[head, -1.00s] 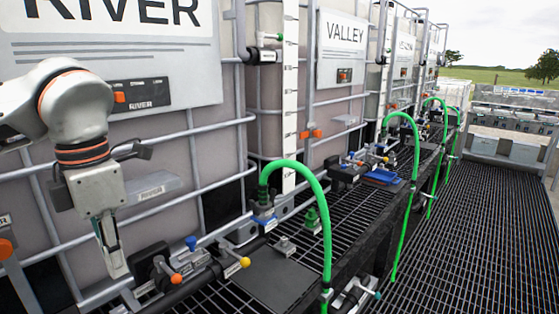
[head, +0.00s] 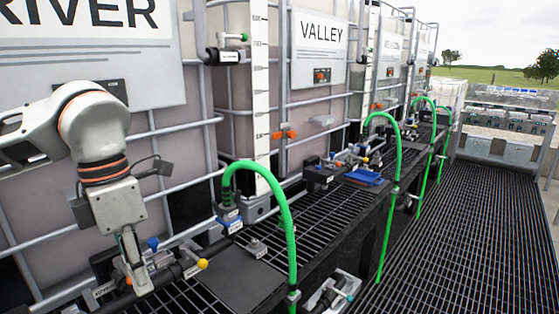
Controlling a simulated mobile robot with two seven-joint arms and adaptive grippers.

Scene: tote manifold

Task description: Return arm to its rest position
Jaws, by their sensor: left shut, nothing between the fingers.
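My left arm comes in from the left, and my left gripper (head: 135,275) points down with its fingers together and nothing between them. It is in front of the black valve manifold (head: 170,265) at the foot of the RIVER tote (head: 150,100). It overlaps the manifold's left part in the head view, and I cannot tell whether it touches. A blue knob (head: 153,243) and a yellow knob (head: 202,264) show beside and right of the fingers. My right gripper is not in view.
A green hose (head: 275,200) arches up right of the manifold, with more green hoses farther back. A blue tray (head: 363,177) lies on the grating by the VALLEY tote (head: 318,45). The dark grated walkway (head: 470,220) on the right is clear.

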